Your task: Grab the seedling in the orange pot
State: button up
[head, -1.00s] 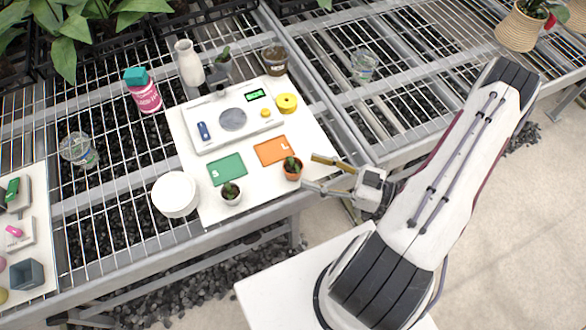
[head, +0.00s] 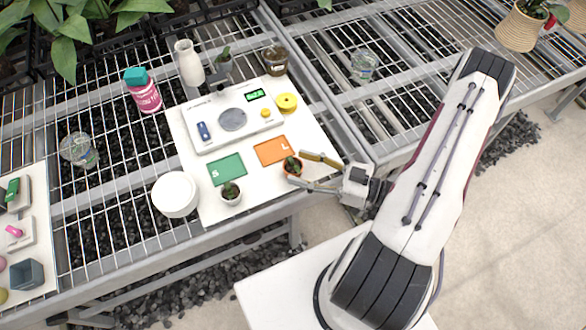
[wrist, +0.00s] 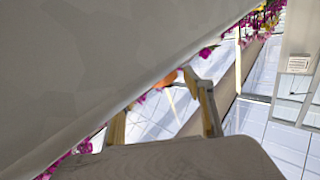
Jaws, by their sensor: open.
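The orange pot (head: 292,173) with a small dark green seedling (head: 291,163) stands upright at the front right of the white board, just below the orange card marked L. My gripper (head: 297,169) reaches in from the right, open, with one fingertip on the far side of the pot and one on the near side. The pot is between or just at the tips; contact cannot be told. In the wrist view, my open gripper (wrist: 165,103) shows two fingers, with a small orange patch (wrist: 166,79) beyond them, likely the pot, mostly hidden by a grey surface.
A white pot with a seedling (head: 231,193) stands left of the orange pot, below the green card (head: 227,169). A scale (head: 232,128), yellow tape roll (head: 287,103) and white round tub (head: 175,194) are nearby. The bench edge runs below the pots.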

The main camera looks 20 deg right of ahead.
aim_at(293, 165)
jog(key=shift+x, duration=1.15)
jog(key=c, duration=1.1)
